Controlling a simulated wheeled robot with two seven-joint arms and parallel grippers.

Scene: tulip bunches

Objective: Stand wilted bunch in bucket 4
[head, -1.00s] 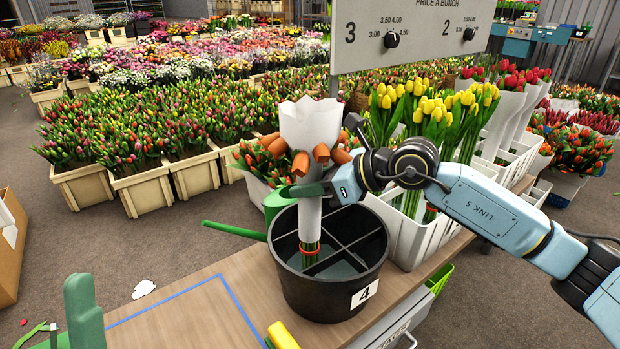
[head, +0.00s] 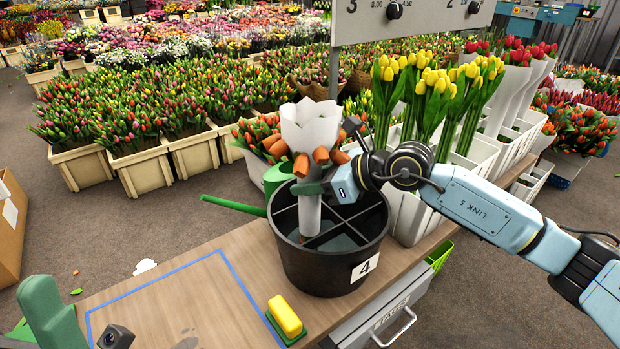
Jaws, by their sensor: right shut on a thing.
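The wilted bunch (head: 310,138) is wrapped in white paper, with orange heads drooping over the collar. It stands nearly upright, with its lower end inside the black bucket 4 (head: 318,268), which has cross dividers and a label "4". My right gripper (head: 312,187) is shut around the paper sleeve, just above the bucket rim. The stem ends are hidden behind the bucket's front wall and dividers, so I cannot tell whether they touch the bottom. My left gripper (head: 52,315) shows only in part at the lower left; its jaw state is unclear.
A yellow sponge-like block (head: 285,316) lies on the wooden bench (head: 170,305) beside a blue tape outline. A green watering can (head: 277,178) stands behind the bucket. White crates of yellow tulips (head: 410,215) stand close on the right. A price board (head: 420,15) is behind.

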